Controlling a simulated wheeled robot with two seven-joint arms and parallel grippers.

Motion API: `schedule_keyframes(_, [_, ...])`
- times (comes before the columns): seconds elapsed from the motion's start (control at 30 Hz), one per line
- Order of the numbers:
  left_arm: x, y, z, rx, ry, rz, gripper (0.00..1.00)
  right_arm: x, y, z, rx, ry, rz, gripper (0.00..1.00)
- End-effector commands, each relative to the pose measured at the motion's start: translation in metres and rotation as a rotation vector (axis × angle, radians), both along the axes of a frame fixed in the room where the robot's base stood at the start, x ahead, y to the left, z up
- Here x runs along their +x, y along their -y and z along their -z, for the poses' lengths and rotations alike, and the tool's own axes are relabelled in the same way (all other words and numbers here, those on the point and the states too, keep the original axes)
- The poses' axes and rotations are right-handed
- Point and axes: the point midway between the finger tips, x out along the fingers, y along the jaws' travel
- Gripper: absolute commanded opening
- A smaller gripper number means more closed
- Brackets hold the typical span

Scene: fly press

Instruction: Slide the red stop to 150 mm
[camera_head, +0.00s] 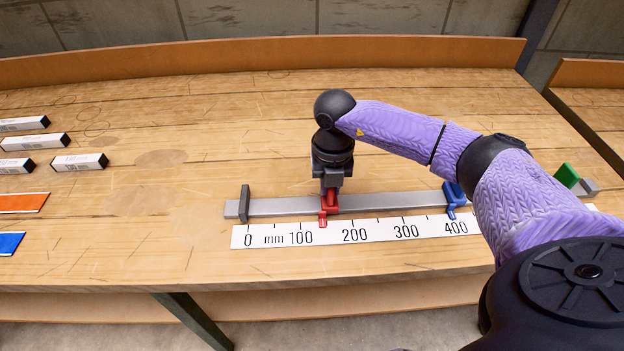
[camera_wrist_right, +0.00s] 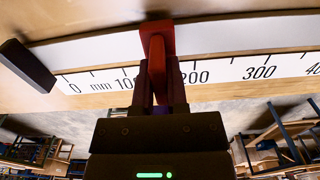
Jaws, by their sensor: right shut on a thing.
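The red stop (camera_head: 329,205) sits on a grey rail (camera_head: 390,202) behind the white millimetre scale (camera_head: 378,232). Its pointer hangs over the scale between 100 and 200, close to the middle mark; I cannot tell exactly whether it is on it. My right gripper (camera_head: 330,190) points down from above and is shut on the red stop. The wrist view shows the red stop (camera_wrist_right: 157,50) between the fingers, with the numbers 100 and 200 on either side. My left gripper is not in view.
A dark end block (camera_head: 244,203) stands at the rail's zero end. A blue stop (camera_head: 453,198) sits past 400, and a green piece (camera_head: 567,175) is at the far right. Several white boxes (camera_head: 80,162) and orange and blue cards lie at the left.

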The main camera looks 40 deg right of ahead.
Motion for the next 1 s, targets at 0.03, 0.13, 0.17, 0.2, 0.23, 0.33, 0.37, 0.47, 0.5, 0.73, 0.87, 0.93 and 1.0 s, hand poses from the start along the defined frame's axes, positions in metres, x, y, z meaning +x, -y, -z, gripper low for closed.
schedule_keyframes(0.03, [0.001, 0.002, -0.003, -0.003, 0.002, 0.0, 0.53, -0.003, 0.004, -0.002, -0.001, 0.0, 0.001, 0.0])
schedule_keyframes(0.13, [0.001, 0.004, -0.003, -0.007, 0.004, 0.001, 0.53, -0.005, 0.008, -0.001, -0.001, 0.0, 0.0, 0.0])
schedule_keyframes(0.17, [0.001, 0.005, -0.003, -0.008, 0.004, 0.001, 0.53, -0.005, 0.008, 0.0, -0.001, -0.001, 0.0, 0.0])
schedule_keyframes(0.2, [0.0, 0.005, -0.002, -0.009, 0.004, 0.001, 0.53, -0.005, 0.008, 0.0, -0.001, -0.001, -0.001, 0.0])
schedule_keyframes(0.23, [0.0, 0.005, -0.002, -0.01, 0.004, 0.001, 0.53, -0.005, 0.008, 0.0, -0.001, -0.001, -0.001, 0.0])
schedule_keyframes(0.33, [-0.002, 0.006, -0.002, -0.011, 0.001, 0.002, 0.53, -0.005, 0.007, 0.0, -0.001, 0.0, -0.001, 0.0])
schedule_keyframes(0.37, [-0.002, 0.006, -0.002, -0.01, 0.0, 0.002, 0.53, -0.005, 0.007, 0.0, -0.001, 0.0, -0.001, 0.0])
schedule_keyframes(0.47, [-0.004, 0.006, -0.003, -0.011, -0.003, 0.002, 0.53, -0.005, 0.007, 0.0, -0.001, 0.001, -0.001, 0.39])
schedule_keyframes(0.5, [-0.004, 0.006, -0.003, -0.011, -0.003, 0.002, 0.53, -0.005, 0.007, 0.0, -0.001, 0.0, -0.001, 0.47])
schedule_keyframes(0.73, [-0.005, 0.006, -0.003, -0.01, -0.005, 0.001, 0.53, -0.005, 0.007, 0.0, -0.001, 0.001, -0.001, 0.53])
schedule_keyframes(0.87, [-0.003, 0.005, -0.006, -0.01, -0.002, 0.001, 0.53, -0.004, 0.007, -0.008, -0.001, 0.003, -0.001, 0.53])
schedule_keyframes(0.93, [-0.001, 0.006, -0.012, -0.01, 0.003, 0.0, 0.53, -0.004, 0.007, -0.024, 0.0, 0.004, -0.002, 0.53])
schedule_keyframes(1.0, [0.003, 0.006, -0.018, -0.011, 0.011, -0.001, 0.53, -0.004, 0.007, -0.044, -0.001, 0.007, -0.002, 0.53])
